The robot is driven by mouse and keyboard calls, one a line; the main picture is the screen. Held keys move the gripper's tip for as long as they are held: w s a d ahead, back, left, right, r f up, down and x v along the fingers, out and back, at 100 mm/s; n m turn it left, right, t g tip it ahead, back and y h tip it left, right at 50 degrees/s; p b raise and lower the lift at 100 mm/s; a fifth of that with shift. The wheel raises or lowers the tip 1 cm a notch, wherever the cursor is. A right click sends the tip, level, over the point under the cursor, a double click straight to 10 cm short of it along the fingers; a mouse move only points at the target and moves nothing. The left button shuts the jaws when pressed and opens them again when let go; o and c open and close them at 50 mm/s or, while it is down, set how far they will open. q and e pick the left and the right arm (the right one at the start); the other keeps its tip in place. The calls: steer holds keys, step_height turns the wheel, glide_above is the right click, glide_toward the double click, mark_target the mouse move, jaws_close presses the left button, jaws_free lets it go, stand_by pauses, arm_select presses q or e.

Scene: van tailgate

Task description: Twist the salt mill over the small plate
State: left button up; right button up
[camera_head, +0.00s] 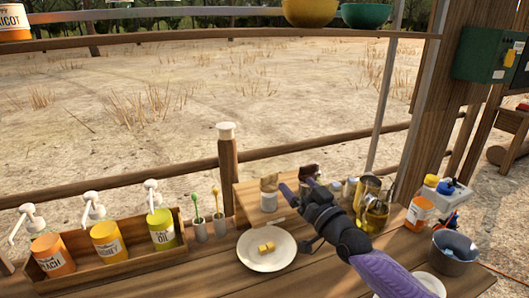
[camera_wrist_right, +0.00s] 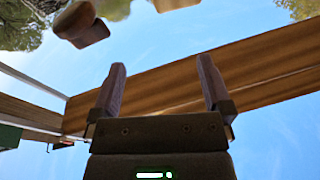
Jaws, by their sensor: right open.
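A white plate (camera_head: 284,255) with a few small yellow cubes on it lies on the wooden counter, left of my right arm. A mill-like container (camera_head: 269,200) with a pale body and brown top stands behind the plate, by the wooden board; I cannot read a label to tell whether it holds salt. A second, dark brown top (camera_head: 309,171) shows just behind my gripper, its body hidden. My right gripper (camera_head: 297,188) is open beside these two. The right wrist view shows its fingers (camera_wrist_right: 161,72) apart with nothing between them. My left gripper is out of view.
A wooden crate (camera_head: 120,278) with pump bottles stands at the left. Two small cups (camera_head: 210,229) with green and yellow tools stand left of the plate. Metal cups (camera_head: 374,214), bottles (camera_head: 419,212) and a grey bucket (camera_head: 455,251) crowd the right.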

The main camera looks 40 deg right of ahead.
mark_target(271, 179)
steer(key=w+n+b, duration=0.1)
steer(key=w, duration=0.1)
steer(key=w+f+n+g+y+b, duration=0.1)
steer(key=w, duration=0.2)
steer(key=w+a+n+y+b, duration=0.1)
steer(key=w, duration=0.2)
steer(key=shift+a+f, duration=0.1)
steer(key=shift+f, duration=0.3)
steer(key=shift+w+r, duration=0.1)
steer(key=shift+w, duration=0.55)
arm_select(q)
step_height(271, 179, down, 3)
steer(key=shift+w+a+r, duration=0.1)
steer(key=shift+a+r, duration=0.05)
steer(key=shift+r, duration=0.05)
